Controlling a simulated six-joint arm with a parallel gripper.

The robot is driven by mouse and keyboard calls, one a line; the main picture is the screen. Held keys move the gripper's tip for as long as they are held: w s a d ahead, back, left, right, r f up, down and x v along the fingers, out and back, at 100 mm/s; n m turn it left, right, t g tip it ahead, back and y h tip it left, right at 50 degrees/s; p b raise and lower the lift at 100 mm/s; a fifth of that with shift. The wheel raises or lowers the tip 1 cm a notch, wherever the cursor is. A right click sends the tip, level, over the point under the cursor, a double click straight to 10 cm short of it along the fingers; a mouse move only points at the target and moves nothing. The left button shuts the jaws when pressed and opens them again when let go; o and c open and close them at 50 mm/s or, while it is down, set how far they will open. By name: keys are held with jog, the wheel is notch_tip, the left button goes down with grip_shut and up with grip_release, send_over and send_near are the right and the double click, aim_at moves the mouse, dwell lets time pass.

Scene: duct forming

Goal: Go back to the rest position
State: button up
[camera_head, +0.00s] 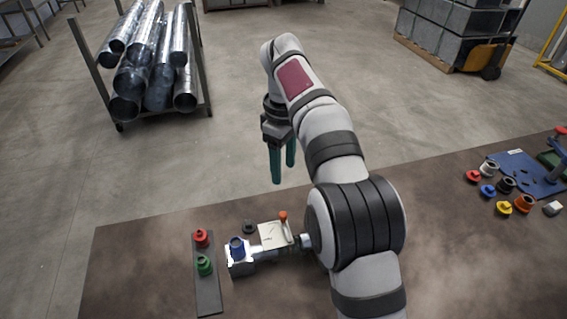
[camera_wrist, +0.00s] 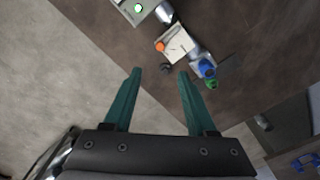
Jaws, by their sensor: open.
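My gripper (camera_head: 283,164) has two teal fingers and hangs pointing down, above and beyond the far edge of the brown table. Its fingers are apart with nothing between them. In the wrist view my gripper (camera_wrist: 160,78) also shows open and empty, with floor and table edge beyond it. My arm rises from the table's near side and hides part of the table.
On the brown table (camera_head: 140,270), a dark strip (camera_head: 207,285) bears a red part (camera_head: 201,237) and a green part (camera_head: 204,265). Beside it are a blue part (camera_head: 237,246) and a plate with an orange knob (camera_head: 283,215). Several coloured parts lie right by a blue board (camera_head: 520,172).

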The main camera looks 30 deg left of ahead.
dwell(0.3)
jog(key=s+d+r+m, duration=0.2)
jog(key=s+d+m, duration=0.15)
jog(key=d, duration=0.35)
jog(key=s+d+r+m, duration=0.1)
jog(key=s+d+m, duration=0.1)
jog(key=d+m, duration=0.35)
jog(key=s+d+r+m, duration=0.2)
jog(key=d, duration=0.7)
jog(key=s+d+f+m, duration=0.2)
jog(key=s+d+m, duration=0.1)
jog(key=s, duration=0.3)
jog(key=s+d+f+m+y, duration=0.1)
jog(key=s+d+f+m, duration=0.2)
jog(key=s+m, duration=0.2)
jog(key=s+d+f+m, duration=0.3)
jog(key=s+m, duration=0.1)
jog(key=s, duration=0.3)
jog(key=shift+y, duration=0.4)
